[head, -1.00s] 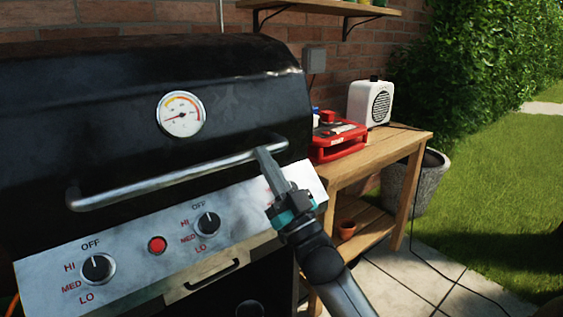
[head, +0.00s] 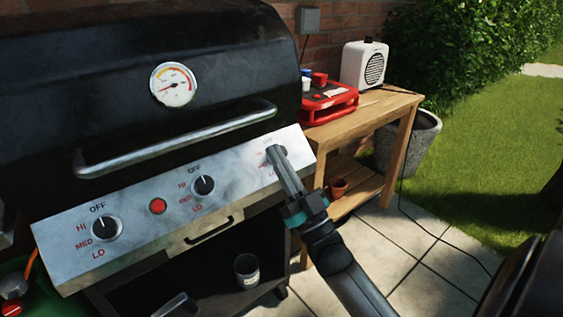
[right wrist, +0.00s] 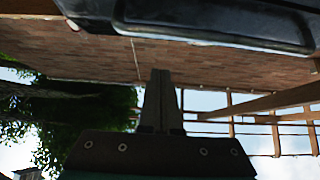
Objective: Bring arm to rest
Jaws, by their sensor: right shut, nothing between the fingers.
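My right gripper (head: 275,155) is shut and empty in the head view. Its fingertips overlap the right end of the grill's control panel (head: 130,228), covering part of the rightmost knob; I cannot tell whether they touch. The right wrist view shows the two fingers (right wrist: 160,80) pressed together. The black grill (head: 60,100) has its lid closed, with a metal handle (head: 175,145) and a round gauge (head: 173,84). My left gripper is not in view.
A wooden side table (head: 385,106) stands right of the grill with a red case (head: 330,103) and a white speaker-like box (head: 364,64) on it. A grey planter (head: 425,135) stands behind it. Tiled paving (head: 430,255) lies open at right.

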